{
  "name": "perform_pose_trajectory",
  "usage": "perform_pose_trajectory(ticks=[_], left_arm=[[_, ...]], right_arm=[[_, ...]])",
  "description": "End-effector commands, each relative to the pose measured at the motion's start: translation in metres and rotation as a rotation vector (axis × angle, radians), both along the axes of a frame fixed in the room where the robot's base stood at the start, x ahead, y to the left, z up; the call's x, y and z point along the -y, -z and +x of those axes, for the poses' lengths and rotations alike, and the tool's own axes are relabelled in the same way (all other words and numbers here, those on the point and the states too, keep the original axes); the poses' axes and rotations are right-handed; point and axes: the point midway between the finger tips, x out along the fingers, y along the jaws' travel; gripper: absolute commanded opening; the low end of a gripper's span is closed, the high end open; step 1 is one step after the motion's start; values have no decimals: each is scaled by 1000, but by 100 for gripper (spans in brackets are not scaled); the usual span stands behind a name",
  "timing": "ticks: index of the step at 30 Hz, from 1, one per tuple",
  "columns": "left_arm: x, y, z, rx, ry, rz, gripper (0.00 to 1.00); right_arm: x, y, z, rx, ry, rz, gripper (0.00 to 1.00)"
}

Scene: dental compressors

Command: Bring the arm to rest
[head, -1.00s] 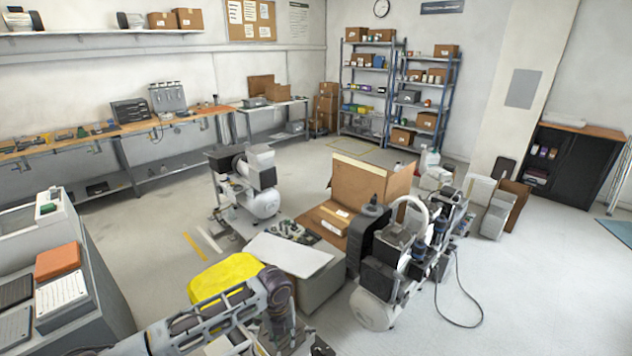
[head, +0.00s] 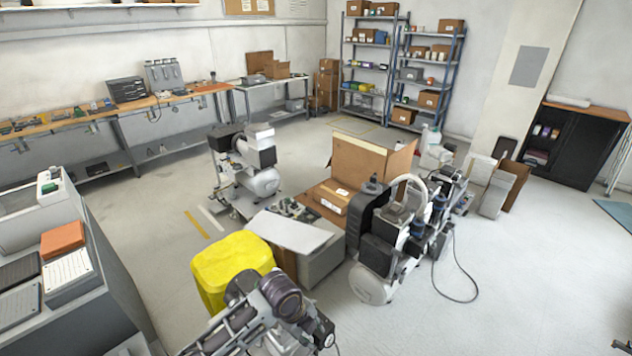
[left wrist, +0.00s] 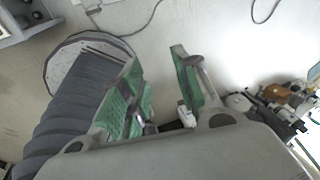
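My left arm comes in at the bottom of the head view, and its gripper (head: 322,338) is low in the picture, partly cut by the edge and unclear there. In the left wrist view the left gripper's two green-padded fingers (left wrist: 160,88) stand apart with nothing held between them; floor shows through the gap. A small dark piece at the lower right edge of the head view may be part of my right gripper (head: 618,347); its fingers cannot be made out.
A yellow bin (head: 228,266) stands right behind my left arm. A compressor (head: 392,245) with a hose is right of centre, another (head: 246,165) farther back. An open cardboard box (head: 375,160) stands between them. A grey cabinet (head: 105,300) is at left. Floor at right is clear.

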Motion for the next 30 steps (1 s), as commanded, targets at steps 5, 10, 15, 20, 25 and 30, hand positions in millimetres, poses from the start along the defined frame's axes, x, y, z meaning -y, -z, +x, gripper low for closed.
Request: perform_pose_trajectory(ticks=[5,10,15,20,25,30], left_arm=[[0,-7,-12,-29,-192,-55,31],[-6,-14,-21,-58,-384,-103,31],[-18,-20,-29,-90,-586,-146,31],[-34,-24,-37,-120,-782,-180,31],[-56,-28,-45,-149,-997,-211,31],[-82,-30,-56,-175,-1218,-235,31]], right_arm=[[0,0,0,0,0,0,40],[0,0,0,0,0,0,40],[0,0,0,0,0,0,40],[0,0,0,0,0,0,40],[0,0,0,0,0,0,40],[0,0,0,0,0,0,40]])
